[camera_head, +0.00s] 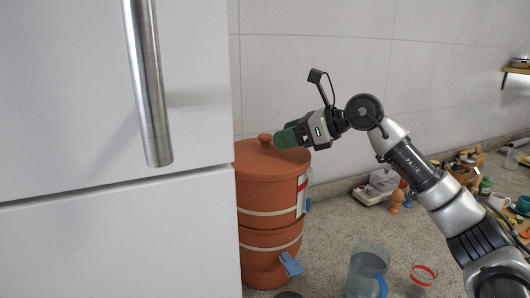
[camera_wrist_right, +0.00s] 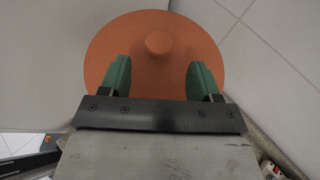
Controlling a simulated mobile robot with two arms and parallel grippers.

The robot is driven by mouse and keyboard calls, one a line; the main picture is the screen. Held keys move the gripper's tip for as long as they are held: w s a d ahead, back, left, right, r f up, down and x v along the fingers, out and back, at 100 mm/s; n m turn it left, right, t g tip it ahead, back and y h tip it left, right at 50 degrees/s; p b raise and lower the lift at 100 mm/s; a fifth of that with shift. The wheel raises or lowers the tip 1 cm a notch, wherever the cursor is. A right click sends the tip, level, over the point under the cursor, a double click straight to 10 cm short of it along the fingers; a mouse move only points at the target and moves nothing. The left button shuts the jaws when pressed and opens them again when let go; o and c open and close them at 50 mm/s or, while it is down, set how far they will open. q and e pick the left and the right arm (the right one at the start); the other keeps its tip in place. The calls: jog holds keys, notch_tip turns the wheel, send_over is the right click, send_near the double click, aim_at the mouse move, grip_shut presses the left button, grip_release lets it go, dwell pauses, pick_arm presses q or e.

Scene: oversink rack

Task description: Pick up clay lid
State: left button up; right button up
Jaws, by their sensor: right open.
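The clay lid (camera_head: 264,150) is round and orange-brown with a small knob on top. It sits on a tall clay water filter (camera_head: 268,221) beside the fridge. In the right wrist view the lid (camera_wrist_right: 150,25) fills the upper middle, and its knob (camera_wrist_right: 158,42) stands ahead of and between the fingertips. My right gripper (camera_head: 289,134) has green fingers and is just above the lid, to the right of the knob. In the right wrist view the right gripper (camera_wrist_right: 159,72) is open and empty, with the two fingers spread apart. My left gripper is not in view.
A white fridge (camera_head: 70,240) with a metal handle (camera_head: 147,85) stands close on the left. A tiled wall rises behind. A water pitcher (camera_head: 367,272) and a glass (camera_head: 421,279) stand at the front of the speckled counter (camera_head: 325,235). Small items crowd the right.

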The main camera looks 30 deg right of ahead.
aim_at(265, 135)
jog(key=x, duration=0.1)
jog(key=p+x, duration=0.1)
jog(key=x, duration=0.1)
jog(key=p+x, duration=0.1)
jog(key=x, duration=0.1)
jog(key=shift+w+a+r, duration=0.1)
jog(key=shift+a+r, duration=0.15)
jog(key=shift+r, duration=0.05)
jog(key=shift+w+a+f, duration=0.15)
jog(key=shift+w+f, duration=0.05)
jog(key=shift+r, duration=0.1)
grip_shut()
